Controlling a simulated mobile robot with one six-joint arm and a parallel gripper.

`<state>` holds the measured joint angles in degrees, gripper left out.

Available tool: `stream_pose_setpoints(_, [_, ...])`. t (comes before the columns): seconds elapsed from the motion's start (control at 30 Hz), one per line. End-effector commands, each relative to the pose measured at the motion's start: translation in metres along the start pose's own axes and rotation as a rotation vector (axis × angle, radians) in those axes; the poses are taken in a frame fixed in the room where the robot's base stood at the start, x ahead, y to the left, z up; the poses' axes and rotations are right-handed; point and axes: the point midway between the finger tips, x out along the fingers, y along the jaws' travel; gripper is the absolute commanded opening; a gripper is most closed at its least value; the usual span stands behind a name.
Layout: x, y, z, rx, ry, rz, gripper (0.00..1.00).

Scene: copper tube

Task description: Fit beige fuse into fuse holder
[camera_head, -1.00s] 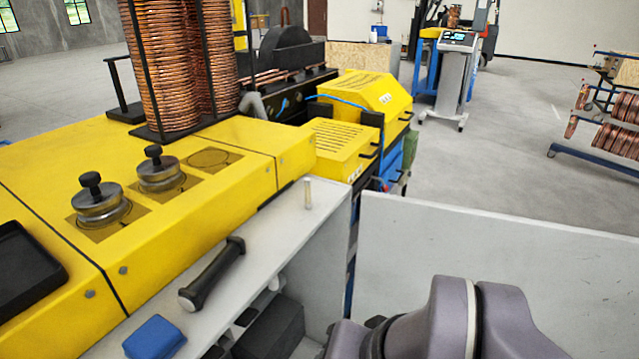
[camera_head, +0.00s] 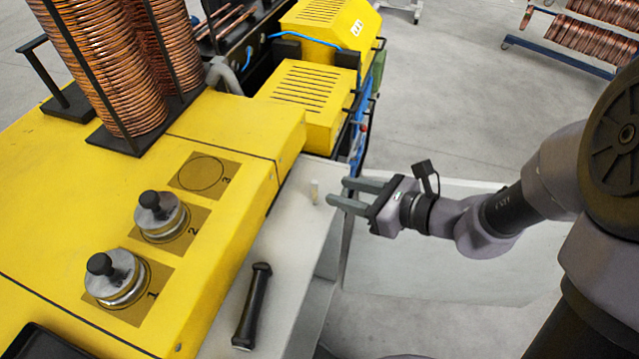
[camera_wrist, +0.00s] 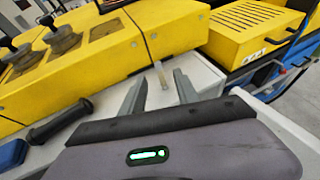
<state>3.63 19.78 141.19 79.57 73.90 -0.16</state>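The beige fuse (camera_head: 314,191) stands upright on the pale grey shelf (camera_head: 287,229) beside the yellow machine, near the shelf's far end. It also shows in the wrist view (camera_wrist: 161,74), just beyond the fingertips and roughly between them. My gripper (camera_head: 338,192) is open and empty, with its two fingers pointing left towards the fuse. In the wrist view its spread fingers (camera_wrist: 160,83) show from behind. The fuse appears apart from both fingers. I cannot make out a fuse holder for certain in these views.
A black-handled tool (camera_head: 252,306) lies on the shelf nearer the front. The yellow machine (camera_head: 75,215) carries two metal knobs (camera_head: 160,214) and an empty marked spot (camera_head: 203,171). A blue object (camera_wrist: 12,153) lies at the shelf's left. Open floor lies right.

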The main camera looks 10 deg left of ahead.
Motion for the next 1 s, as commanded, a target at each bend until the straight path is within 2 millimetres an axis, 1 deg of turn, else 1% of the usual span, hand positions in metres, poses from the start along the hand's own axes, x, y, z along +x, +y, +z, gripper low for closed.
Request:
stream_pose_setpoints(0.03, [0.013,0.002,-0.002,-0.002,0.001,0.005,0.38])
stream_pose_setpoints(0.1, [0.024,0.001,-0.001,-0.001,0.0,0.002,0.38])
stream_pose_setpoints(0.23, [0.039,0.001,0.0,-0.003,0.001,0.003,0.38])
stream_pose_setpoints(0.33, [0.06,0.004,-0.001,-0.003,0.002,0.005,0.38])
stream_pose_setpoints(0.43, [0.077,0.003,0.0,-0.002,0.001,0.002,0.38])
stream_pose_setpoints(0.53, [0.084,0.003,0.001,-0.002,0.001,0.0,0.38])
stream_pose_setpoints(0.7, [0.083,0.002,0.002,-0.002,0.001,-0.001,0.38])
stream_pose_setpoints(0.77, [0.083,0.002,0.002,-0.002,0.001,-0.001,0.28])
stream_pose_setpoints(0.9, [0.083,0.002,0.002,-0.002,0.001,-0.001,0.0])
stream_pose_setpoints(1.0, [0.083,0.002,0.002,-0.002,0.001,-0.001,0.0])
